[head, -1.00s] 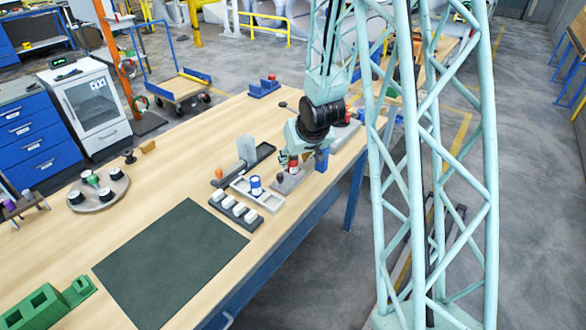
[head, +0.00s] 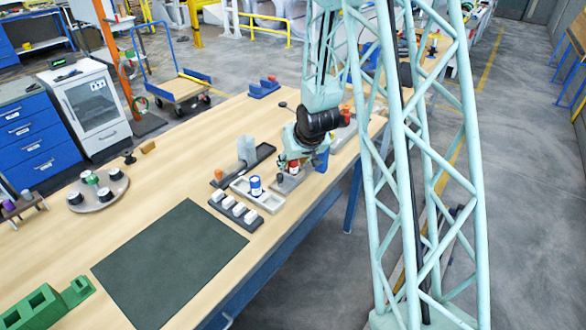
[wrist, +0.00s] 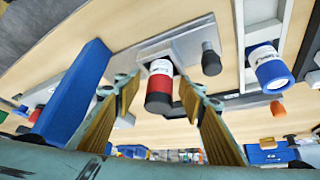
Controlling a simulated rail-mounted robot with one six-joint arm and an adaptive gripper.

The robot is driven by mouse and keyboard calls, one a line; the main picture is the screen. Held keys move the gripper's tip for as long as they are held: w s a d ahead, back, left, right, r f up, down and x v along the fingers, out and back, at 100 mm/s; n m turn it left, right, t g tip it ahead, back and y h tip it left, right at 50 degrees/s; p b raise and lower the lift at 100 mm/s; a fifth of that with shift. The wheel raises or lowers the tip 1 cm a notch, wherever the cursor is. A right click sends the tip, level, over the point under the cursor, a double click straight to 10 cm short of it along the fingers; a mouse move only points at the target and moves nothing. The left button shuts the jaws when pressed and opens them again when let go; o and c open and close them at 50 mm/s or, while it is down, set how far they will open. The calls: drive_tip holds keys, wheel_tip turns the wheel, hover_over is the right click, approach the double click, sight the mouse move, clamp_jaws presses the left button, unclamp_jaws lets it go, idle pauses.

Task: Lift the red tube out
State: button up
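The red tube (wrist: 159,88) has a white label band and a dark end. In the wrist view it stands at a grey metal holder (wrist: 190,45), between the two fingers of my gripper (wrist: 160,92). The fingers are spread, with a visible gap on each side of the tube. In the head view my gripper (head: 291,163) is low over the holder, and the red tube (head: 293,170) is partly hidden by it. How deep the tube sits in the holder cannot be told.
A dark-capped peg (wrist: 210,60) stands close right of the tube in the wrist view. A blue tube (wrist: 269,68) stands in a pale tray (head: 268,201). A blue block (wrist: 75,92) is close on the left. A dark green mat (head: 170,262) lies on the open bench.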

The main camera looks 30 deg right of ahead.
drive_tip(key=shift+c, duration=0.2)
drive_tip(key=c, duration=0.9)
drive_tip(key=shift+r, duration=0.1)
drive_tip(key=shift+r+p, duration=1.35)
drive_tip(key=shift+r, duration=3.6)
